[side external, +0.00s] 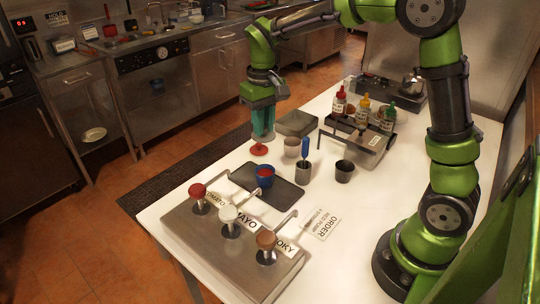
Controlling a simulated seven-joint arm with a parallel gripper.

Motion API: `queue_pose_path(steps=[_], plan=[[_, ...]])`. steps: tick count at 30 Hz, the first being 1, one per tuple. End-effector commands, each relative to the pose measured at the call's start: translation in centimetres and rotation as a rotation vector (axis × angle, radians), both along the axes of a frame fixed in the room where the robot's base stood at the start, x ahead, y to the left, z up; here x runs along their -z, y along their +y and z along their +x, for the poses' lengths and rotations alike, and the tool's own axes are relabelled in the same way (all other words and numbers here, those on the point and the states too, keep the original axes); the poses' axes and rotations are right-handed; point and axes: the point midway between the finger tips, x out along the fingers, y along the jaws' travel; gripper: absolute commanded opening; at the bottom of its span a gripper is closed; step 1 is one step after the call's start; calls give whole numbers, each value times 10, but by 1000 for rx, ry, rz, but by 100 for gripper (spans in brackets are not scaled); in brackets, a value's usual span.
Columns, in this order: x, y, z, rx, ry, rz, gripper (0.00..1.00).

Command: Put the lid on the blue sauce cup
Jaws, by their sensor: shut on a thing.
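The blue sauce cup (265,181) stands upright on a dark tray (291,197), with red showing at its open top. My gripper (262,139) points down near the far left edge of the white table, behind the cup. Its fingers are shut on a red lid (259,150), a flat disc just below the fingertips. The lid is apart from the cup. I cannot tell whether it touches the table.
A pump dispenser (215,252) with several knobs stands in front of the tray. A pale cup (292,147), a metal cup holding a blue-handled tool (304,150) and a dark cup (344,171) stand to the right. A sauce bottle rack (355,137) is farther back.

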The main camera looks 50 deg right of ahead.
Motion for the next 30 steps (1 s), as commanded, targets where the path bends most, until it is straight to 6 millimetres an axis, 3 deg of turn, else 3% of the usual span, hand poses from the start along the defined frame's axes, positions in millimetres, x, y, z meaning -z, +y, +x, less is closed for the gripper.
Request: queue_pose_path(steps=[7,30], plan=[[41,-1,-2,3,4,0,0],[94,-1,-2,5,3,-1,0]])
